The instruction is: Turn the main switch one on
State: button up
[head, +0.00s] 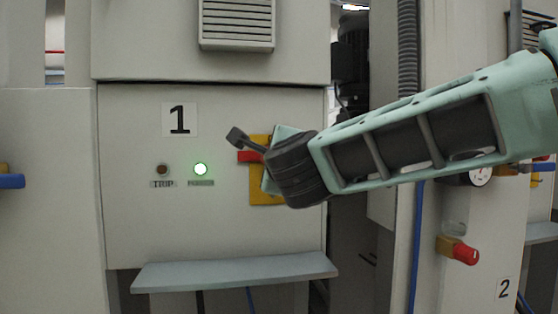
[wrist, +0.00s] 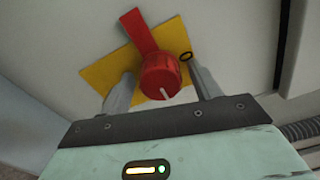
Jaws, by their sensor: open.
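Main switch one is a red rotary knob (wrist: 160,76) with a red handle (wrist: 138,30) on a yellow plate (wrist: 178,38). In the wrist view the handle points up and slightly left, and a white mark shows on the knob. In the head view part of the red handle (head: 249,156) and the yellow plate (head: 266,192) show beside my gripper (head: 250,152), which hides the rest. My gripper is open in the wrist view (wrist: 161,72), with one finger on each side of the knob. I cannot tell whether the fingers touch it.
A grey shelf (head: 235,271) juts out below. Another red knob (head: 466,255) is at the right, near a "2" label (head: 503,289).

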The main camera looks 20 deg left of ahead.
jog(key=b+v, duration=0.1)
jog(key=v, duration=1.6)
jog(key=shift+b, duration=0.35)
jog(key=shift+s, duration=0.1)
jog(key=s+d+f+n+g, duration=0.2)
jog(key=f+n+g, duration=0.1)
jog(key=f+n, duration=0.25)
jog(key=s+d+f+n+g+h, duration=0.1)
jog(key=s+d+f+n+g, duration=0.2)
jog(key=f, duration=0.4)
jog(key=d+f+n+g, duration=0.1)
jog(key=f+n+g, duration=0.2)
jog(key=f+n, duration=0.3)
jog(key=s+d+f+n+g+h, duration=0.3)
jog(key=s+d+f+n+h, duration=0.15)
jog(key=d+f, duration=0.4)
jog(key=s+d+f+n+g+h, duration=0.3)
jog(key=s+d+f, duration=0.3)
jog(key=d, duration=0.6)
notch_tip(320, 180, up, 18)
jog(key=p, duration=1.8)
jog(key=shift+s+d, duration=0.35)
jog(key=shift+d, duration=0.05)
